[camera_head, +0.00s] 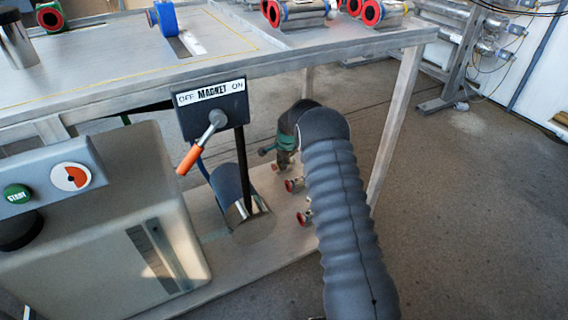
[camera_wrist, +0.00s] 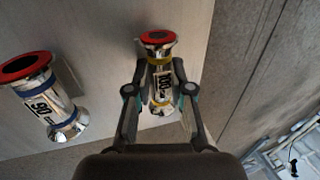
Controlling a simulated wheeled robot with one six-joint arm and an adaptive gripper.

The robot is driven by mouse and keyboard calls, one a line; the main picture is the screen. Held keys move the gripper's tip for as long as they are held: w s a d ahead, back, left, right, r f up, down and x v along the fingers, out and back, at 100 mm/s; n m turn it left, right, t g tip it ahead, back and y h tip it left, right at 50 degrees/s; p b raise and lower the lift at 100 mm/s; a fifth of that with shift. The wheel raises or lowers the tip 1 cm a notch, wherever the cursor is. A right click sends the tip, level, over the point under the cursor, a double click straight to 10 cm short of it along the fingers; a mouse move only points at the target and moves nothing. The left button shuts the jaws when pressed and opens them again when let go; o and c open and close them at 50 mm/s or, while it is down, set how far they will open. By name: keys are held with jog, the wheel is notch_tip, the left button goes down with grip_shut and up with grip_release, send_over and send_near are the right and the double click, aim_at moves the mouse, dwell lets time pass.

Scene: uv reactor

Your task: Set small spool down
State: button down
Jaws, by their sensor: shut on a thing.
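In the wrist view, my gripper (camera_wrist: 160,70) is shut around a small shiny metal spool (camera_wrist: 159,88) with a red cap, a yellow band and a white label that seems to read 100. The fingers sit on both sides of its body, just below the cap. The spool is over a pale grey surface (camera_wrist: 110,30); I cannot tell whether it touches it. In the head view, my gripper (camera_head: 284,152) is partly hidden behind my arm, above the lower shelf (camera_head: 270,262) of the bench, and the held spool is hard to make out.
A table leg (camera_head: 395,125) and the magnet switch box (camera_head: 211,103) flank my arm. Open floor is at right.

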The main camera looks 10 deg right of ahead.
jog(key=shift+f, duration=0.15)
jog(key=c, duration=1)
grip_release()
jog(key=shift+c, duration=0.2)
jog(key=p+v, duration=0.1)
jog(key=v, duration=0.7)
